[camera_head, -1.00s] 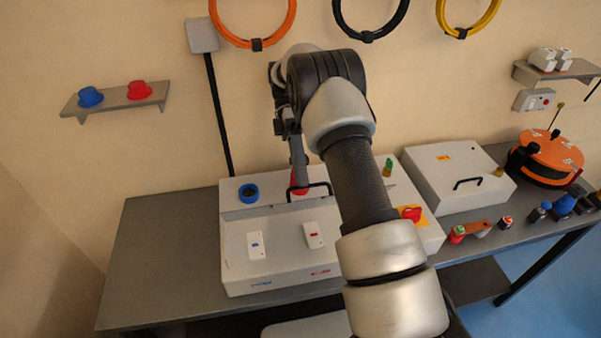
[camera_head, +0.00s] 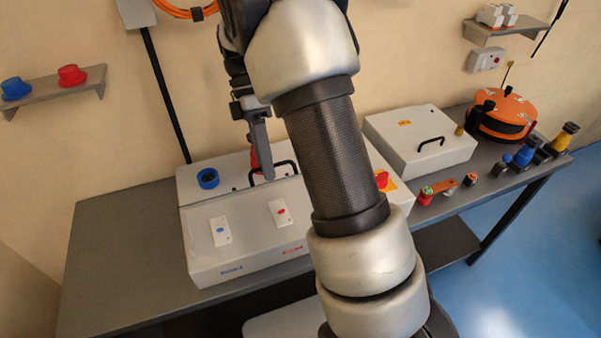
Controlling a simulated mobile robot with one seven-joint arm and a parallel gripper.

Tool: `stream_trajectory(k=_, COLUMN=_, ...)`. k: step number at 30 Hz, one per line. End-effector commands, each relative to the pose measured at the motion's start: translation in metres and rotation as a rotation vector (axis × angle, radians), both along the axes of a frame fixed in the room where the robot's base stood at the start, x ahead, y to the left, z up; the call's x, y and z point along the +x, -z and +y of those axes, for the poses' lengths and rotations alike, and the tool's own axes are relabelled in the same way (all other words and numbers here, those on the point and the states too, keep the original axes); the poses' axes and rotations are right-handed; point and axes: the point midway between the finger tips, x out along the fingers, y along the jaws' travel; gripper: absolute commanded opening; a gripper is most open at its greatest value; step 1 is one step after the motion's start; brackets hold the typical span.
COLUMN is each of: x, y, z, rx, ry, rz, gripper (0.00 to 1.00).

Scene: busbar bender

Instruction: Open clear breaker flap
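My gripper (camera_head: 262,168) hangs pointing down above the back of the grey-white machine box (camera_head: 235,258), near its black handle (camera_head: 285,168). It is seen edge-on, so I cannot tell whether its fingers are apart. Nothing shows held in it. My arm hides part of the machine box's right side.
A second white box with a black handle (camera_head: 430,144) stands on the grey bench (camera_head: 110,235). An orange round device (camera_head: 503,118) and several small tools are at the bench's right. A left shelf (camera_head: 60,93) holds blue and red caps. The bench's left end is clear.

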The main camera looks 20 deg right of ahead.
Motion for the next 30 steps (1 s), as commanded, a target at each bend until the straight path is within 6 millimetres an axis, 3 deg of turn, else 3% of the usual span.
stream_trajectory(k=1, x=-0.005, y=0.009, z=0.001, rx=0.0, ry=-0.002, rz=-0.033, gripper=0.26)
stream_trajectory(k=30, x=-0.064, y=0.053, z=0.0, rx=0.003, ry=-0.001, rz=-0.643, gripper=0.26)
